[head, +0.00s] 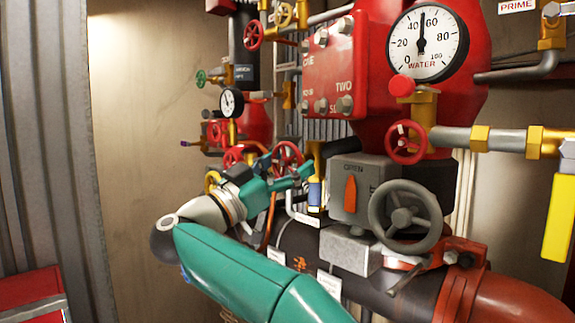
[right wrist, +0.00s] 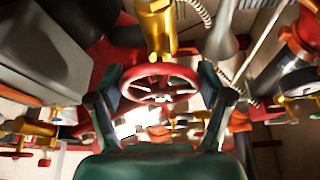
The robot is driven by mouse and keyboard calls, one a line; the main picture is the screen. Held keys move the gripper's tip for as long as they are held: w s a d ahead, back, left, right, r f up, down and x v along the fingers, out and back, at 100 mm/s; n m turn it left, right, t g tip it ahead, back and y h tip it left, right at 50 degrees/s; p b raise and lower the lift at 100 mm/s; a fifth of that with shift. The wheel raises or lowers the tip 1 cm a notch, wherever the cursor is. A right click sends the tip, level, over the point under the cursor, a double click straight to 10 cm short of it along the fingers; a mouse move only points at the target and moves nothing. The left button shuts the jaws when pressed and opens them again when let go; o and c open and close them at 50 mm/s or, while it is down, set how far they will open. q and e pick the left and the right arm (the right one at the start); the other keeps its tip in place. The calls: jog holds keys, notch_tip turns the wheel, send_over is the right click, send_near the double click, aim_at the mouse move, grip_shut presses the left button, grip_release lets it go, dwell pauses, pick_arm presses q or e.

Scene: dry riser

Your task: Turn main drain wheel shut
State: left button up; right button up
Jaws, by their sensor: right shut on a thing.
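A small red handwheel (head: 289,146), which I take to be the main drain wheel, sits on a brass valve left of the grey OPEN indicator box in the head view. My right gripper (head: 291,172) reaches it from the left, with its teal fingers at the wheel. In the right wrist view the red wheel (right wrist: 158,69) lies between the two fingers of the gripper (right wrist: 163,80), one at each side of its rim, below a brass valve body (right wrist: 155,25). The gripper is shut on the wheel. Part of the wheel is hidden behind the fingers in the head view. My left gripper is out of view.
A grey box with an orange pointer (head: 350,198) and a large grey handwheel (head: 406,215) stand just right of my gripper. A water gauge (head: 428,43) and another red handwheel (head: 406,142) are above right. More valves and a small gauge (head: 231,102) are behind left.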

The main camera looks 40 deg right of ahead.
jog(key=shift+w+m+g+p, duration=0.1)
jog(key=shift+m+g+p, duration=0.1)
jog(key=shift+m+g, duration=0.65)
jog(key=shift+m+g+p, duration=0.2)
jog(key=shift+m+g, duration=0.15)
jog(key=shift+m, duration=1)
jog(key=o, duration=1.1)
